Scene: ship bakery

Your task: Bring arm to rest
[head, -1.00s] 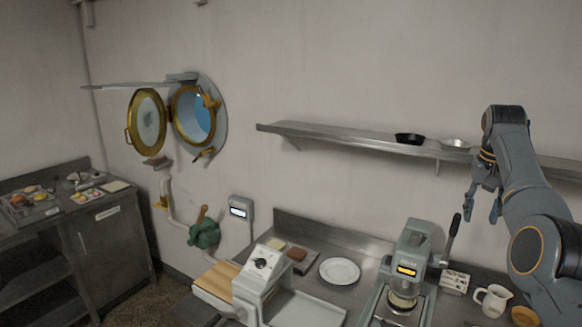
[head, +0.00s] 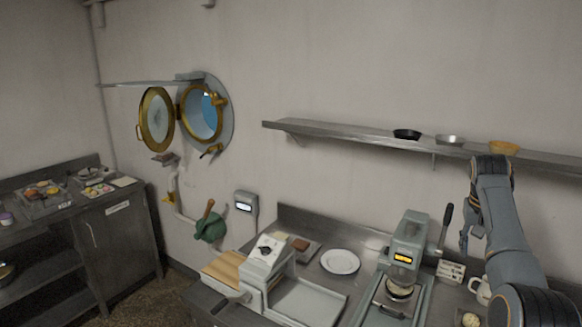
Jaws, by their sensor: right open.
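My right arm comes in from the lower right of the head view. My right gripper (head: 468,226) hangs downward at its end, open and empty. It is in the air below the wall shelf and right of the coffee-machine-like press with a lever (head: 407,250). It touches nothing that I can see. My left gripper is not in view.
A wall shelf (head: 350,142) holds a black pan (head: 407,134), a metal bowl (head: 450,140) and a yellow dish (head: 503,147). The counter below carries a white plate (head: 340,261), a slicer-like machine (head: 266,258) and a white pitcher (head: 480,290). An open porthole (head: 203,112) is on the wall.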

